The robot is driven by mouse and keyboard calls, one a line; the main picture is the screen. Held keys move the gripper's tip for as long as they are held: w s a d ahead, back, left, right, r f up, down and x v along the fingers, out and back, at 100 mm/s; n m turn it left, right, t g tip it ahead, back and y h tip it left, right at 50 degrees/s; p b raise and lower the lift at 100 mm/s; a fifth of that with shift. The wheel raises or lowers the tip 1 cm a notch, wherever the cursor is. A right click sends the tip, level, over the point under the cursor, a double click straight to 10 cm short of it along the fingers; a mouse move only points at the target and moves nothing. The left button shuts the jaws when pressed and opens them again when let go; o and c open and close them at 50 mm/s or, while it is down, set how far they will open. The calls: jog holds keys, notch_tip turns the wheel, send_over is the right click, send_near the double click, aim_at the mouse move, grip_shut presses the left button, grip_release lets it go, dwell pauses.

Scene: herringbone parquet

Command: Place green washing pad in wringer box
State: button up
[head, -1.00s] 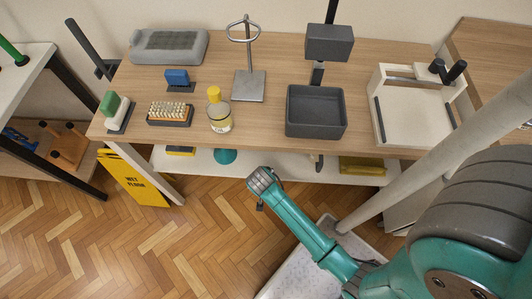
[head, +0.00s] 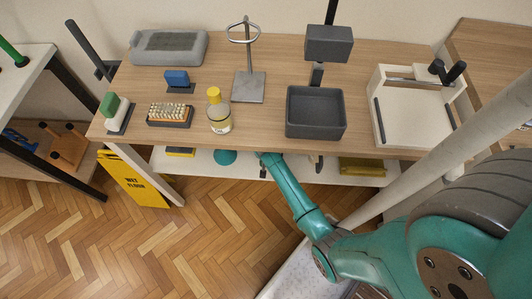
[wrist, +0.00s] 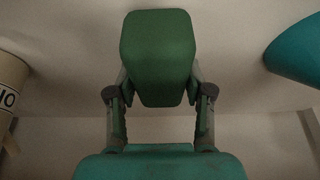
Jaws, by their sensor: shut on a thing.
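A green block-shaped pad (wrist: 158,55) is in the middle of the wrist view. My gripper (wrist: 158,92) is shut on it, one finger on each side. In the head view, my arm's end reaches to the table's front edge, above the lower shelf; the fingers and held pad are hidden there. A dark grey open box (head: 315,112) stands on the table, empty, with a grey block (head: 329,43) behind it. A white open box (head: 408,110) with a cross bar and black handles stands to its right. I cannot tell which is the wringer box.
The wrist view shows a teal cone-like thing (wrist: 295,52) and a white cylinder (wrist: 10,85). A yellow floor sign (head: 135,180) stands below left.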

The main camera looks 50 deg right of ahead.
jog(key=shift+w+f, duration=0.1)
jog(key=shift+f, duration=0.2)
jog(key=shift+f, duration=0.4)
jog(key=o, duration=1.1)
jog(key=shift+o, duration=0.2)
jog(key=shift+r, duration=0.15)
jog(key=v, duration=0.4)
jog(key=shift+a+r, duration=0.1)
jog(key=shift+r, duration=0.2)
jog(key=s+a, duration=0.7)
jog(key=a, duration=0.2)
jog(key=shift+s+a+r, duration=0.25)
jog(key=shift+s+a, duration=0.05)
jog(key=shift+s, duration=0.05)
